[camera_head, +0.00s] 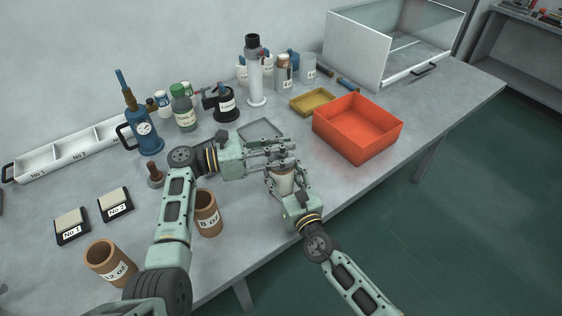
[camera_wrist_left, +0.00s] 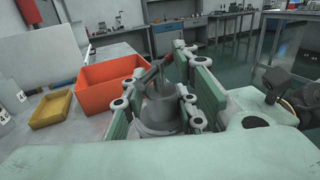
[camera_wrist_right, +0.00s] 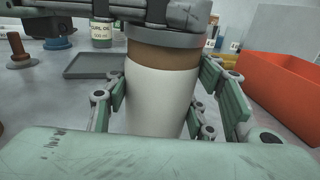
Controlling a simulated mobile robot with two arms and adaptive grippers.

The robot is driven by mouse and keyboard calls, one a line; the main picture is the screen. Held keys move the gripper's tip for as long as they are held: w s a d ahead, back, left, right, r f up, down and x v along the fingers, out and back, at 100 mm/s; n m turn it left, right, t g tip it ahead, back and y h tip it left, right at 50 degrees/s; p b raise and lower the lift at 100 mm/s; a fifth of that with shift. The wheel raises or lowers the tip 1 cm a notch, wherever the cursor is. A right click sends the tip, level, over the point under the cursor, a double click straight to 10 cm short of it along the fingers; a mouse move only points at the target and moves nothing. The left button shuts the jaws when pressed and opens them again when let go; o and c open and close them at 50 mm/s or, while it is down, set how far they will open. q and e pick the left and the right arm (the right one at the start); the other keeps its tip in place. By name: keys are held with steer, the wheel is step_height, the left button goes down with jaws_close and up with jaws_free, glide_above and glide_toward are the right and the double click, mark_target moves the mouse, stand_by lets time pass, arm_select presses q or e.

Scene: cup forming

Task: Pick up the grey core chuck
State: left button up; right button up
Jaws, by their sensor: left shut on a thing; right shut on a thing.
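The grey core chuck (camera_wrist_left: 160,110) is between the fingers of my left gripper (camera_head: 284,152), which is shut on it. In the right wrist view its grey flange (camera_wrist_right: 166,38) sits at the top of a brown cup-shaped core (camera_wrist_right: 163,55). A white wrap (camera_wrist_right: 160,98) covers most of the core's visible side. My right gripper (camera_head: 284,181) is shut around this wrapped core, below the left gripper, above the table's front part. The fingers hide much of the chuck in the head view.
An orange bin (camera_head: 380,146) stands just right of the grippers, with a yellow tray (camera_head: 312,101) behind it. A grey tray (camera_head: 262,128) lies behind the left gripper. Brown cups labelled 8 oz (camera_head: 208,216) and 12 oz (camera_head: 108,262) stand at the left front.

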arm_select(q)
jaws_close()
stand_by(0.3)
steer(key=shift+r, duration=0.1)
step_height(320, 180, up, 18)
stand_by(0.4)
arm_select(e)
steer(key=o, duration=1.3)
